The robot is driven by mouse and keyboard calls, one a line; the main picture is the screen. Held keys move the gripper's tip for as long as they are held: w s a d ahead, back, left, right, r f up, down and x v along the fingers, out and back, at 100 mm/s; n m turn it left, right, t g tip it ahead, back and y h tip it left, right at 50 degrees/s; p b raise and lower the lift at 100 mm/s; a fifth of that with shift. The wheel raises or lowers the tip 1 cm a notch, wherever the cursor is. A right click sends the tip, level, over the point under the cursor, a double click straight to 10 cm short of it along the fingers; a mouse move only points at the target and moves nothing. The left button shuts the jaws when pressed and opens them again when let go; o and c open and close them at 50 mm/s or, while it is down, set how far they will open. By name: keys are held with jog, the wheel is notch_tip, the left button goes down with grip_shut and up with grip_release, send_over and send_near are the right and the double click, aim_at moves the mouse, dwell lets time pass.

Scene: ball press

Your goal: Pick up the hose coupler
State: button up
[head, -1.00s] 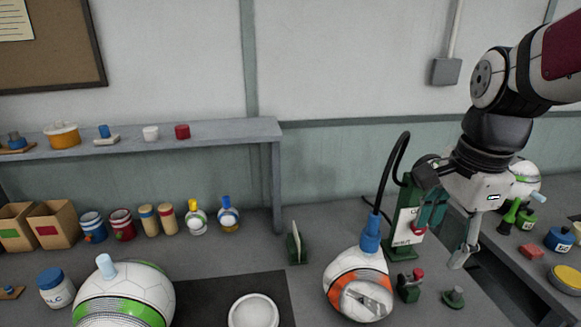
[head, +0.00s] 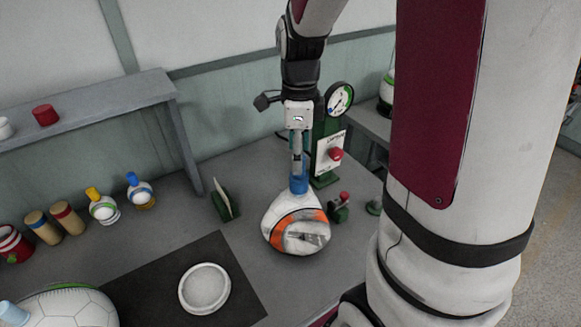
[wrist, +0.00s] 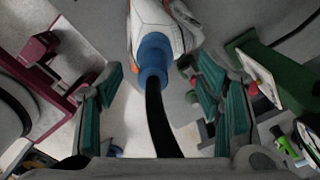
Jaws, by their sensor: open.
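The blue hose coupler (head: 299,184) sits on top of a white and orange ball (head: 294,226) in the head view. My gripper (head: 298,165) is pointing down just above it, and its fingers partly hide the coupler's upper end. In the wrist view the coupler (wrist: 154,58) lies between the two teal-padded fingers of my gripper (wrist: 157,72), with a gap on each side. The fingers are open and hold nothing. The black hose (wrist: 160,122) runs from the coupler toward the palm, between the fingers.
A green gauge stand (head: 326,150) is close behind and right of my gripper. A small red-topped green fixture (head: 339,207) stands right of the ball. A green card holder (head: 225,205) is to the left. A white round dish (head: 205,289) lies on a dark mat (head: 150,268).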

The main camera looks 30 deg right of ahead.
aim_at(298, 177)
jog(key=shift+s+a+f+p, duration=0.15)
jog(key=shift+f+p, duration=0.1)
jog(key=shift+f, duration=1.5)
jog(key=shift+s+f+p, duration=0.15)
jog(key=shift+f+p, duration=0.05)
jog(key=shift+f, duration=1.5)
jog(key=shift+c, duration=0.2)
jog(key=c, duration=1.3)
